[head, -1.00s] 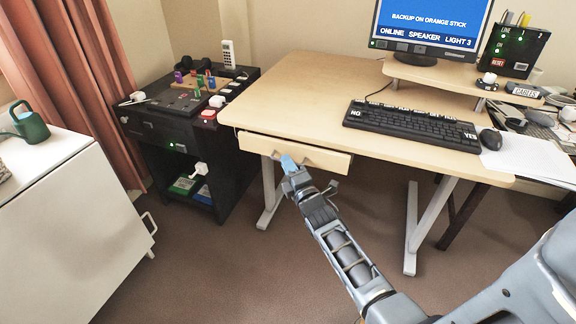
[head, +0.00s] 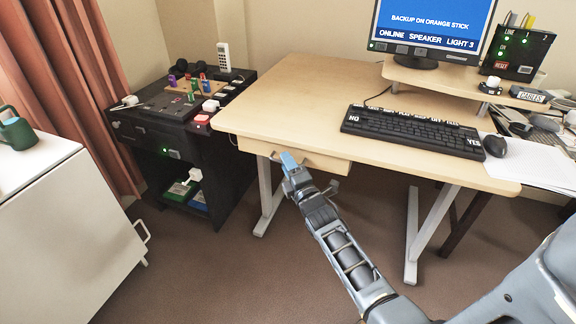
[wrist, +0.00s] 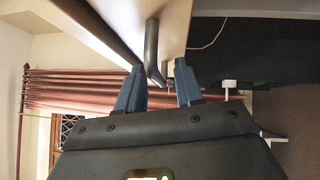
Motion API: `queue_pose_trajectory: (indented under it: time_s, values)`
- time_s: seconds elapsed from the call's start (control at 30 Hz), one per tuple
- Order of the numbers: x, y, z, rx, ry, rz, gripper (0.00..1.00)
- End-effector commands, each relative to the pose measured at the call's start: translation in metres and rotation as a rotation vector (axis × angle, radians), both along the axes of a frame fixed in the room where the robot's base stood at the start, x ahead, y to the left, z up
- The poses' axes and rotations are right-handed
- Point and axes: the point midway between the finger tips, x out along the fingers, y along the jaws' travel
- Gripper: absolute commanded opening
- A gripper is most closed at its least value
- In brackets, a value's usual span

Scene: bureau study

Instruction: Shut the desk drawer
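The desk drawer (head: 325,168) is a pale wood front under the left part of the desk (head: 300,90). Its face lies in shade just beneath the desktop edge, and I cannot tell whether a small gap is left. My gripper (head: 288,162) is at the drawer front, its blue fingertips close to it. In the wrist view, the fingers of my gripper (wrist: 160,85) stand apart, with the dark drawer handle (wrist: 152,50) showing between and just beyond them. Whether they touch the handle or the front is unclear. The drawer's inside is hidden.
A black cabinet (head: 225,165) with small devices stands left of the desk. A white cabinet (head: 70,225) is at the far left. A keyboard (head: 410,128) and monitor (head: 430,30) are on the desk. Bare carpet (head: 200,270) lies in front.

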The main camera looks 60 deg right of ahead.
Motion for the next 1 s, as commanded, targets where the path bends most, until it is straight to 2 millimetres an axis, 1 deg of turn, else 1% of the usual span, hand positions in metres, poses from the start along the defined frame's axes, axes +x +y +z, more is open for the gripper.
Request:
queue_pose_trajectory:
  time_s: [0.13,0.23,0.5,0.7,1.0]
  values:
    - [-0.001,0.001,0.000,0.000,0.000,0.001,0.36]
    - [-0.006,0.006,-0.002,0.000,0.000,0.002,0.36]
    - [-0.039,0.032,-0.007,0.001,0.002,-0.001,0.36]
    - [-0.056,0.047,-0.010,0.000,0.000,0.000,0.36]
    - [-0.059,0.050,-0.010,0.000,0.000,0.000,0.36]
